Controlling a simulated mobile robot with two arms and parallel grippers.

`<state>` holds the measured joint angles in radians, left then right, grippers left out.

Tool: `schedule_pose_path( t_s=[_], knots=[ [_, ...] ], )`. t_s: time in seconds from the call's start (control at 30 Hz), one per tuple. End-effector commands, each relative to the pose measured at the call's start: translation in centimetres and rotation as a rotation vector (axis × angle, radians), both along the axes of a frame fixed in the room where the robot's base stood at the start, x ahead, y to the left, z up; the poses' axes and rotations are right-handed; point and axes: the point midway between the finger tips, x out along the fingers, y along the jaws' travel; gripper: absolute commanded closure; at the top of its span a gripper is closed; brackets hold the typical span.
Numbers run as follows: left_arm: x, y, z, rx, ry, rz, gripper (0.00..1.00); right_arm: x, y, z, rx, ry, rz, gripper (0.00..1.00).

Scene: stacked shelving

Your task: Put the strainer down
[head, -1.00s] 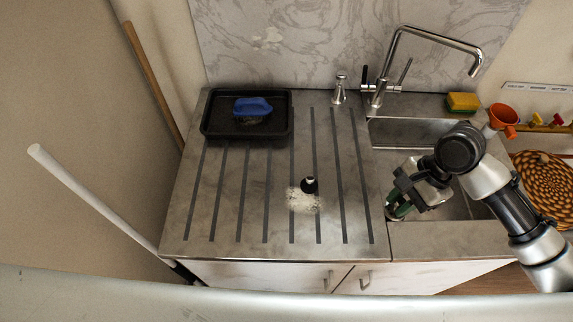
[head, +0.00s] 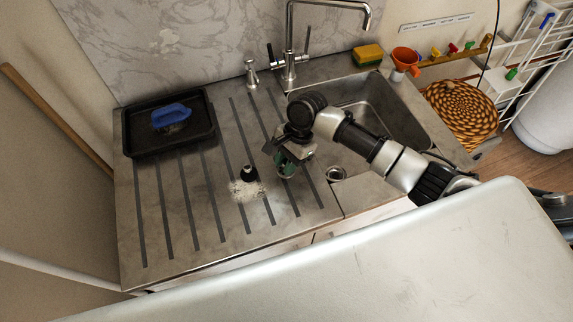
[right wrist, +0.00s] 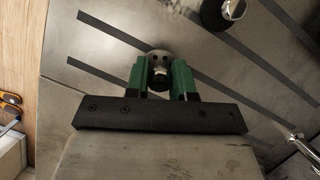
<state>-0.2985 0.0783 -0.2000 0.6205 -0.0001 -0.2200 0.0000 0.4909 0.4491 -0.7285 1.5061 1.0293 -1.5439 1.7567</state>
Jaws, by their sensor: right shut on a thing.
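The strainer (right wrist: 158,56), a small round metal piece with dark holes and a knob, is between the green fingers of my right gripper (right wrist: 160,80) in the right wrist view. The gripper is shut on it. In the head view my right gripper (head: 285,168) is over the right part of the grooved drainboard (head: 215,235), beside the sink basin; the strainer is hidden there by the gripper. I cannot tell whether the strainer touches the board. My left gripper is not in view.
A small black object (head: 249,173) stands by a pale powdery patch (head: 243,192), left of the gripper. A black tray (head: 205,137) holds a blue-handled brush (head: 171,116). The sink (head: 400,118) lies right, with the tap (head: 289,40) behind. The front-left drainboard is clear.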

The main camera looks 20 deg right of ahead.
Motion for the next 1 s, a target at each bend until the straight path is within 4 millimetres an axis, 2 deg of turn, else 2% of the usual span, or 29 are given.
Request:
schedule_pose_path(
  t_s=[0.1,0.2,0.57,0.6,0.73,1.0],
  knots=[
    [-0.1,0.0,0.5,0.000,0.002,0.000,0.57,-0.1,0.0,-1.7,-0.001,0.003,-0.001,1.00],
    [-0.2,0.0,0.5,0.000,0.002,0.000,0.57,0.0,-0.1,-2.4,-0.001,0.001,-0.001,1.00],
    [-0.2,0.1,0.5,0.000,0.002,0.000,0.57,-0.1,0.0,-2.8,0.000,0.000,-0.001,1.00],
    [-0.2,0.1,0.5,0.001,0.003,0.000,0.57,-0.1,-0.1,-2.8,0.000,0.000,0.000,0.70],
    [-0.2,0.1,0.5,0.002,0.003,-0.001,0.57,0.0,-0.1,-2.8,0.000,0.000,0.000,0.51],
    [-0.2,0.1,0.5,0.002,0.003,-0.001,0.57,0.0,-0.1,-2.7,-0.001,0.000,0.000,0.51]
  ],
)
